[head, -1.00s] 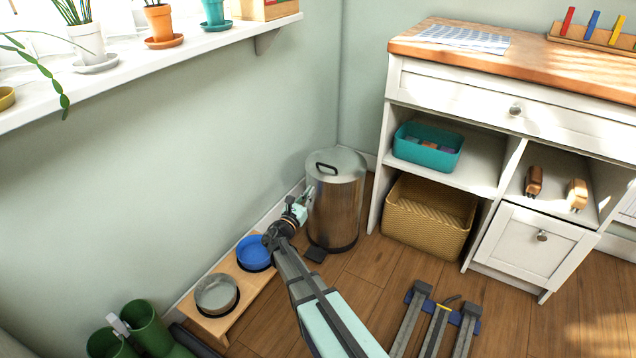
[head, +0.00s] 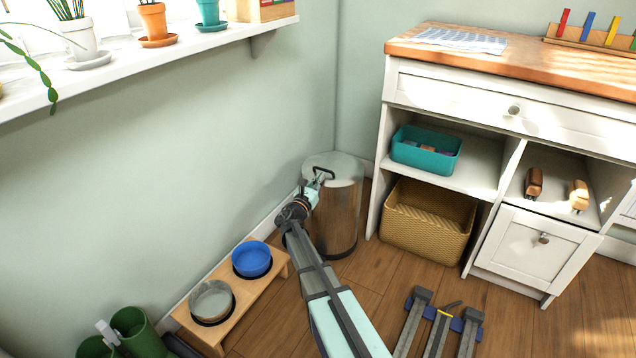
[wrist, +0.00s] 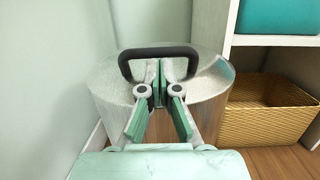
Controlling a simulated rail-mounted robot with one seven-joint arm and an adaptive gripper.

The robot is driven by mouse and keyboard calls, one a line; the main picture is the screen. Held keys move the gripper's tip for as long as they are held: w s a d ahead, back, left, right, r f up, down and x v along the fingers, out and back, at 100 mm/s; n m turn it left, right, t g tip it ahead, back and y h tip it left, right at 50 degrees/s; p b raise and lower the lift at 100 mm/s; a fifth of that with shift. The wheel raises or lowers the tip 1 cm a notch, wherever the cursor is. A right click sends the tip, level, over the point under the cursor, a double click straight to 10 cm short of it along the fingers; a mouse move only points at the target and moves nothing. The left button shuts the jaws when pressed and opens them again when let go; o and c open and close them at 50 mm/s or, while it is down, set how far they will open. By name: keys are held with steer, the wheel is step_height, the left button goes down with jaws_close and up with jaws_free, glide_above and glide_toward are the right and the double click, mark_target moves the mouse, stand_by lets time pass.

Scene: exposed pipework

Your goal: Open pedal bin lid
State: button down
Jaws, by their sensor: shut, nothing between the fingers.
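The pedal bin (head: 345,210) is a brushed metal cylinder standing in the corner by the wall. Its round lid (head: 347,165) lies flat and closed on top. A black arched handle (head: 323,172) stands on the lid, and it spans the upper middle of the wrist view (wrist: 160,50). My gripper (head: 317,183) is at the near left edge of the lid, beside the handle. In the wrist view my gripper (wrist: 159,80) is shut and empty, its fingertips within the handle's arch. I cannot tell whether they touch the handle. My arm hides the bin's foot pedal.
A wooden stand (head: 250,290) with a blue bowl (head: 252,258) and a grey bowl (head: 211,300) is left of my arm. A white cabinet (head: 450,95) with a yellow basket (head: 430,230) stands to the right. A windowsill shelf (head: 120,55) juts from the left wall.

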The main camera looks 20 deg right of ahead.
steer(key=shift+r+y+p, duration=0.3)
steer(key=shift+r+p, duration=0.4)
steer(key=shift+p, duration=0.55)
